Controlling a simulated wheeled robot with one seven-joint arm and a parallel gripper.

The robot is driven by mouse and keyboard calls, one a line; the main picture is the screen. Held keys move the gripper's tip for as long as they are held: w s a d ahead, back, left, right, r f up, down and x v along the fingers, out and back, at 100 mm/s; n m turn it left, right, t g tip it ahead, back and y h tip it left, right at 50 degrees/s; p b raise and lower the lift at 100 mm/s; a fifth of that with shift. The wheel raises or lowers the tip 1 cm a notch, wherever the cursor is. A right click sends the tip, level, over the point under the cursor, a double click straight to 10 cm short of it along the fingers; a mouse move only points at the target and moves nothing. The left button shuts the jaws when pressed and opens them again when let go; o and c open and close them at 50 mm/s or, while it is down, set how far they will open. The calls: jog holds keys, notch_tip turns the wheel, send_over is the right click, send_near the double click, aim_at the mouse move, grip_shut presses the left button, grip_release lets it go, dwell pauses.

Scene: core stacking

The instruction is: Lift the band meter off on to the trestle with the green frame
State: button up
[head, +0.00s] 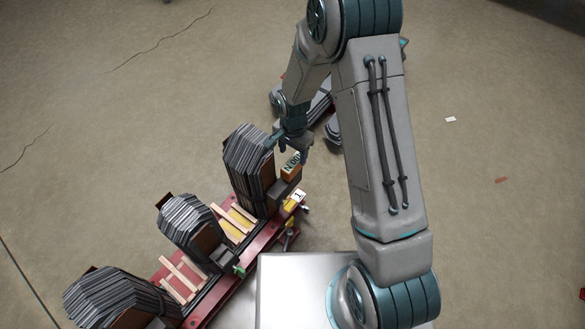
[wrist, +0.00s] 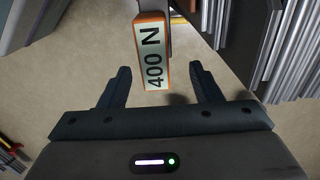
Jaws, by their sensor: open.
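The band meter is a small orange-edged box with a white face reading "400 N" in the wrist view (wrist: 153,52). In the head view the band meter (head: 291,167) sits at the right side of the nearest-to-gripper core stack (head: 243,160). My gripper (head: 296,147) is open just above and beside it. In the wrist view the meter's labelled end lies between my open fingers (wrist: 162,84), with gaps on both sides; I cannot tell if anything touches. No trestle with a green frame can be made out.
A long dark red frame (head: 262,240) carries several stacks of grey laminated plates, with wooden slats between. More dark stacks (head: 318,108) stand partly hidden behind my arm. Open floor lies left.

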aim_at(294, 161)
jog(key=f+b, duration=0.1)
jog(key=f, duration=0.3)
jog(key=f+b, duration=0.1)
jog(key=f, duration=0.1)
jog(key=shift+s+d+f+b, duration=0.1)
jog(key=shift+s+f+b, duration=0.2)
jog(key=shift+s, duration=0.1)
jog(key=shift+r, duration=0.1)
grip_shut()
